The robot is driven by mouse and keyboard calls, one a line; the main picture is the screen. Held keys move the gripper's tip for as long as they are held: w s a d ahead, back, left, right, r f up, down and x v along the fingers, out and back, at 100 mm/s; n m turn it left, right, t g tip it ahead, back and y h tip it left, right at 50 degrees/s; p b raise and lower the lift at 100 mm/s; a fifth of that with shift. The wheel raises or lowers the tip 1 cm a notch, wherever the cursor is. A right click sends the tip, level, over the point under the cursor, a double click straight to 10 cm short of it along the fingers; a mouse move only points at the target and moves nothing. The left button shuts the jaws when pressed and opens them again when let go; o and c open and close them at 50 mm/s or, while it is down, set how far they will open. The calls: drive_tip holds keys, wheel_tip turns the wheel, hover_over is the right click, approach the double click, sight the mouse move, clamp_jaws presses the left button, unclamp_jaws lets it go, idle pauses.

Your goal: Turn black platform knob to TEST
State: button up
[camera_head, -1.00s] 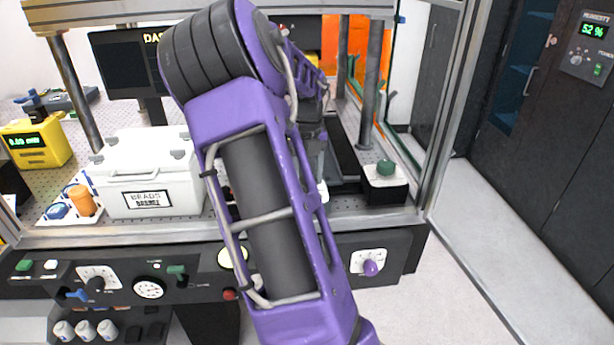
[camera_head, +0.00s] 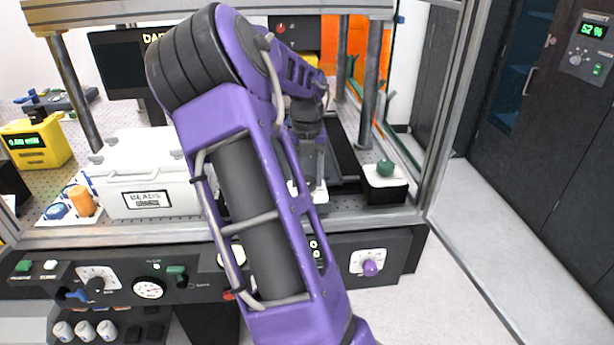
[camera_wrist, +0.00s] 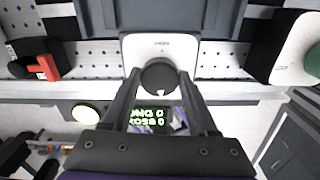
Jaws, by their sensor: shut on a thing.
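The black platform knob (camera_wrist: 160,78) is round and sits on a white plate (camera_wrist: 135,46) in the wrist view. A small light mark shows at its lower edge. My gripper (camera_wrist: 159,78) has one finger on each side of the knob and is shut on it. The lettering on the plate is too small to read, so I cannot tell which setting the knob points to. In the head view my gripper (camera_head: 308,180) points down at the front of the perforated table, and the knob is hidden there.
A white box (camera_head: 150,175) labelled BEADS stands left of my arm. A black block with a green knob (camera_head: 385,168) stands to the right. The front panel carries a purple knob (camera_head: 370,268). A red-handled switch (camera_wrist: 48,67) shows left of the plate in the wrist view.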

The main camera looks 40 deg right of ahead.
sight(307, 180)
drive_tip(key=o, duration=1.4)
drive_tip(key=shift+c, duration=0.2)
wheel_tip(307, 180, up, 17)
drive_tip(key=shift+r, duration=0.2)
